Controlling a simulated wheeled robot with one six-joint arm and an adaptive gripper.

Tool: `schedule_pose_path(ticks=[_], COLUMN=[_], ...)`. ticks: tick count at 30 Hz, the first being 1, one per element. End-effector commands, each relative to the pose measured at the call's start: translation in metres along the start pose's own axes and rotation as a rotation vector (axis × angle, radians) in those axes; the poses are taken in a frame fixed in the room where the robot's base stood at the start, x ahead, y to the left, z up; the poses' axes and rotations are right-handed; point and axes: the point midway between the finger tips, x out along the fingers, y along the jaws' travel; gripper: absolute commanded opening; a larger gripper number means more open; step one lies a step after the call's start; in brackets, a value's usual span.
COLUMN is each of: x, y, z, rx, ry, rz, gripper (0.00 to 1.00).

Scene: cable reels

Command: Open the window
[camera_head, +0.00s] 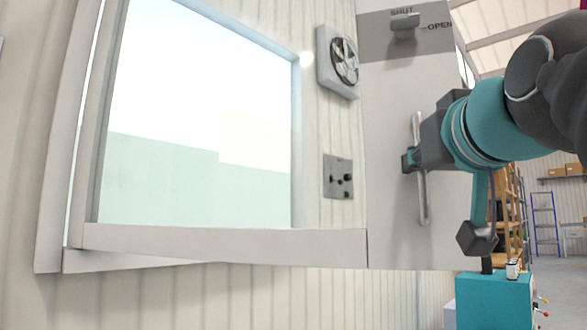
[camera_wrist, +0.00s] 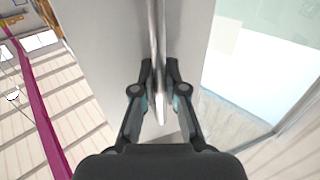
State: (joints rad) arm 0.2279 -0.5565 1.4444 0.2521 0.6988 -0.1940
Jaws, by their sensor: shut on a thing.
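The window sash (camera_head: 220,242) has a pale frame and clear glass. It stands swung out at an angle from its wall frame (camera_head: 68,150), with a wedge-shaped gap along the lower left. Its wide grey right stile (camera_head: 385,150) carries a long upright metal bar handle (camera_head: 422,200). The handle also shows in the wrist view (camera_wrist: 156,40). My gripper (camera_head: 408,161) is shut on the middle of this handle, with one finger on each side in the wrist view (camera_wrist: 158,75). A small grey latch (camera_head: 404,27) sits above, near the labels SHUT and OPEN.
A wall fan (camera_head: 343,62) and a small switch panel (camera_head: 338,177) appear on the corrugated wall, seen past the sash frame. A wooden shelf rack (camera_head: 513,215) and a blue ladder (camera_head: 545,225) stand far right. Grey floor shows there.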

Motion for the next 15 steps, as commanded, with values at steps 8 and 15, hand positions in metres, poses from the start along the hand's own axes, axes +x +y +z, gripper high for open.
schedule_pose_path(ticks=[8, 15], x=[-0.0015, -0.0012], y=[-0.0001, 0.0001], z=[-0.0016, -0.0012], rx=[0.001, 0.000], ry=[0.004, 0.004], rz=[0.000, 0.001], gripper=[0.00, 0.37])
